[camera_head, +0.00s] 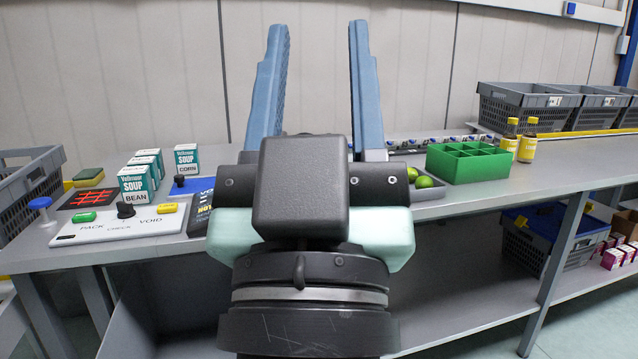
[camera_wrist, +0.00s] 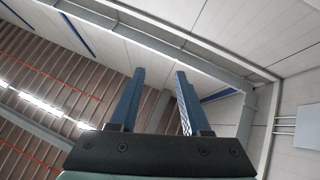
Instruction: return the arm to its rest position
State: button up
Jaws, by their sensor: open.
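My gripper (camera_head: 318,85) stands upright in the middle of the head view, in front of the bench. Its two blue fingers point up and are spread wide apart, with nothing between them. In the wrist view my gripper (camera_wrist: 157,100) also shows open and empty, and the wrist camera faces the wall and ceiling. My gripper and wrist hide the middle of the bench.
The grey bench (camera_head: 480,195) holds soup cartons (camera_head: 135,184) and a button panel (camera_head: 115,225) at left. At right are a green divided box (camera_head: 467,163), limes (camera_head: 424,182) and yellow-labelled bottles (camera_head: 527,145). Grey crates (camera_head: 520,108) stand behind; another crate (camera_head: 540,243) sits below.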

notch_tip(320, 180, up, 33)
jog(key=s+y+p, duration=0.1)
jog(key=s+p, duration=0.1)
jog(key=p, duration=2.8)
jog(key=shift+t, duration=0.4)
jog(key=shift+a, duration=0.15)
